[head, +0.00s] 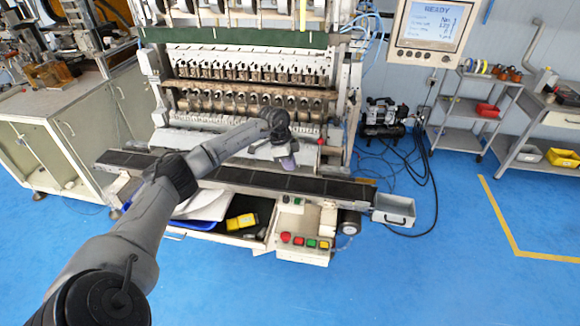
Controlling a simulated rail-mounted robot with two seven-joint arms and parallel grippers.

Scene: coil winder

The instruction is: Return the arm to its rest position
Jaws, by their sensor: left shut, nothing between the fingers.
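My left arm (140,230) comes in from the bottom left and reaches forward over the front of the coil winder (250,70). My left gripper (287,161) is above the dark conveyor belt (300,184), close to the machine's lower front. It points down and away from me, is shut, and holds nothing that I can see. Its fingertips are small and partly hidden in this view. My right gripper is not in view.
A small metal tray (394,209) hangs at the belt's right end. A button box (304,240) stands below the belt. The display panel (432,28) is at upper right. A grey cabinet (70,150) stands at left. Blue floor is free at front right.

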